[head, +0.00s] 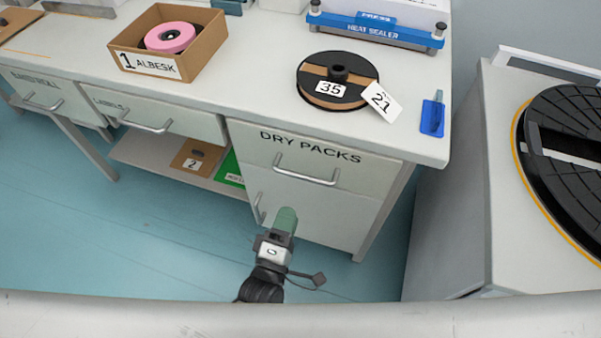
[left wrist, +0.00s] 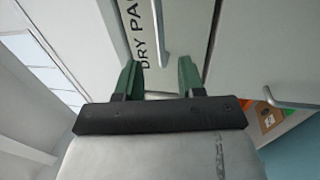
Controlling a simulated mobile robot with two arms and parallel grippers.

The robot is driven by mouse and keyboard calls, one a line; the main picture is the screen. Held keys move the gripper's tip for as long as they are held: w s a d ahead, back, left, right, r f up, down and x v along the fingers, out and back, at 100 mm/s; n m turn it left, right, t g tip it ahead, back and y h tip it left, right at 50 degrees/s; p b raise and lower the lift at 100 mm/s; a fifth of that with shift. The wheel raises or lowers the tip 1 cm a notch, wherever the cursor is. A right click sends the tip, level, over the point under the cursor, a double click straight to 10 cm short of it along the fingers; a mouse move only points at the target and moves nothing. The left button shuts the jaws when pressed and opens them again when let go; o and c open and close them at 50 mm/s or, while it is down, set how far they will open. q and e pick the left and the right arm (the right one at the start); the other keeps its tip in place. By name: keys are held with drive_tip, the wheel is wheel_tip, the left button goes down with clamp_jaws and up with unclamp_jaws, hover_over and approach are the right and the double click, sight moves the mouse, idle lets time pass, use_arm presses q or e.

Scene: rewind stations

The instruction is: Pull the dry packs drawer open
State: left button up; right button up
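The dry packs drawer (head: 340,165) is a pale grey front lettered DRY PACKS, under the bench's right end. It looks shut, flush with the cabinet. Its bar handle (head: 305,178) runs across the front below the lettering. In the left wrist view the handle (left wrist: 159,35) lies ahead, between the lines of the two fingers, beside the lettering on the drawer front (left wrist: 138,22). My left gripper (head: 285,220) has green fingers and is below the handle in the head view. In the left wrist view the gripper (left wrist: 160,78) is open and empty, apart from the handle. My right gripper is not in view.
A labels drawer (head: 180,122) with its own handle is to the left. On the bench (head: 240,80) are a black reel (head: 345,95), a cardboard box (head: 205,60) and a blue heat sealer (head: 375,32). A turntable cabinet (head: 450,190) stands at right. Blue floor (head: 150,250) is open at left.

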sight(302, 175)
use_arm(q)
drive_tip(key=x, duration=1)
drive_tip(key=shift+w+d+r, duration=0.1)
drive_tip(key=shift+w, duration=0.1)
clamp_jaws()
